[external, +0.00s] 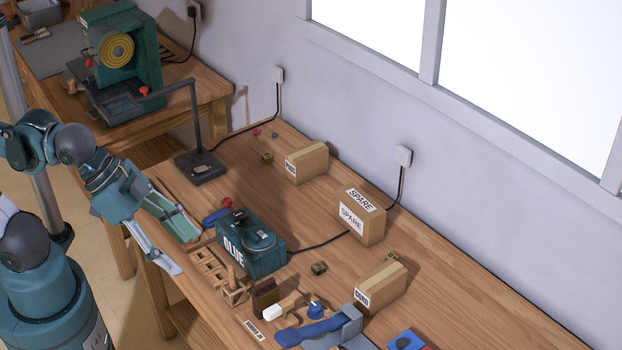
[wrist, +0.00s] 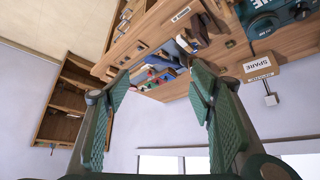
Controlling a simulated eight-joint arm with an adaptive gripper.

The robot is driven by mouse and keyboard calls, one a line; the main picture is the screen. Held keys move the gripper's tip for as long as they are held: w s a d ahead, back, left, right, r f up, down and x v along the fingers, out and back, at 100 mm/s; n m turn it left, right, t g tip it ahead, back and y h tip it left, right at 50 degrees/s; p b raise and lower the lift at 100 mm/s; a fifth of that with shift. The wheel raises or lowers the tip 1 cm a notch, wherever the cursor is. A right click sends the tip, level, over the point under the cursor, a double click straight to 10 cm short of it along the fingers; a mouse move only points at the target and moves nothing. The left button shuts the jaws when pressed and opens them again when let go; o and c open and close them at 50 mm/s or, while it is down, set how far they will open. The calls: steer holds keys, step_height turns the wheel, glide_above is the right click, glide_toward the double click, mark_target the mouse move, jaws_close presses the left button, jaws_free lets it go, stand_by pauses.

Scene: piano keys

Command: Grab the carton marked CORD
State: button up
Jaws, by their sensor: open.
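Several brown cartons stand on the workbench in the external view. The front right carton (external: 379,287) has a small white label that looks like CORD, though the print is small. The back carton (external: 307,162) has a small label that I cannot read for sure. The middle carton (external: 362,215) is marked SPARE; it also shows in the wrist view (wrist: 264,64). My gripper (external: 187,254) is at the bench's left edge, apart from all the cartons. It is open and empty; both fingers spread apart in the wrist view (wrist: 157,82).
A teal GLUE box (external: 250,243) and a wooden rack (external: 208,264) stand between my gripper and the cartons. A black lamp (external: 200,165) is behind. Blue-handled items (external: 312,330) lie at the front. Bench around the cartons is mostly clear.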

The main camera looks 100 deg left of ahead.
steer(key=shift+w+r, duration=0.1)
steer(key=shift+w, duration=0.05)
steer(key=n+g, duration=0.5)
steer(key=n, duration=0.2)
glide_above(382, 276)
steer(key=s+d, duration=0.7)
steer(key=s, duration=0.1)
step_height(382, 276, down, 10)
steer(key=w+a+f, duration=0.2)
steer(key=f, duration=0.2)
steer(key=w+a+f+n+g, duration=0.1)
steer(key=w+a+f, duration=0.1)
steer(key=f, duration=0.3)
steer(key=w+a+f+g, duration=0.1)
steer(key=w+a+f, duration=0.1)
steer(key=f, duration=0.3)
steer(key=shift+w+a+n, duration=0.3)
steer(key=shift+w+n, duration=0.1)
steer(key=shift+w, duration=0.45)
steer(key=shift+w+a+f, duration=0.15)
steer(key=shift+a+f, duration=0.1)
steer(key=shift+f, duration=0.25)
steer(key=shift+f, duration=1.25)
